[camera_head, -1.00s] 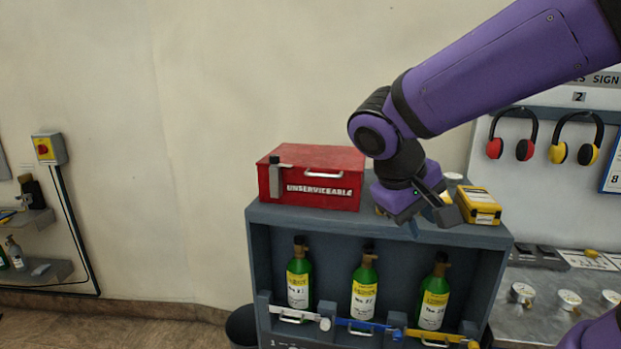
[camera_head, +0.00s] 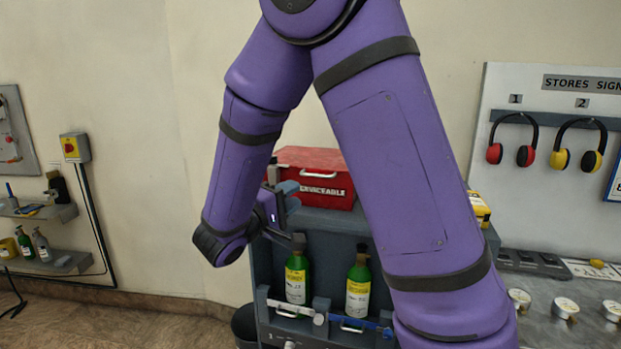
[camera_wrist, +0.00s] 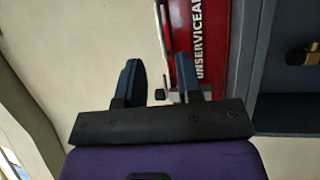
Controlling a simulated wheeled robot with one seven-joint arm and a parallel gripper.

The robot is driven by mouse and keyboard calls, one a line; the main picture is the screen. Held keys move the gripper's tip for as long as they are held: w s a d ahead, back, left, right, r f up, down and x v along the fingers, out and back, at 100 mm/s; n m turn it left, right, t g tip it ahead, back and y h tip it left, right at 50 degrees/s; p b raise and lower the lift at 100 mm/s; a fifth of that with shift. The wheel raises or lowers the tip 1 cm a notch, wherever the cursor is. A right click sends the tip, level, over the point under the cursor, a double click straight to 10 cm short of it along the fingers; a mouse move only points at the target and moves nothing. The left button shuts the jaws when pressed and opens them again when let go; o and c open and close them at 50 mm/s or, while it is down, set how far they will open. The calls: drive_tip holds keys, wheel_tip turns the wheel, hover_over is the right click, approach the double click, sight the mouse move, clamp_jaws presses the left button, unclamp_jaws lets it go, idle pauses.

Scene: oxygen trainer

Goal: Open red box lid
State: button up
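The red box (camera_head: 325,158) with "UNSERVICEABLE" lettering sits on top of the grey cabinet, its lid shut. A silver handle is on its front. A small dark and grey piece, perhaps the box's latch, shows between the fingers; contact cannot be told.
The grey cabinet (camera_head: 330,222) holds green bottles (camera_head: 298,278) below the box. A yellow case (camera_head: 479,209) is on the cabinet top at right, partly behind my arm. Wall shelves stand at left; headphones hang on a board at right.

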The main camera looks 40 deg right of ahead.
sight(319, 176)
drive_tip(key=x, duration=1)
drive_tip(key=shift+w+d+r, duration=0.1)
drive_tip(key=shift+w+d, duration=0.1)
drive_tip(key=shift+d, duration=0.05)
clamp_jaws()
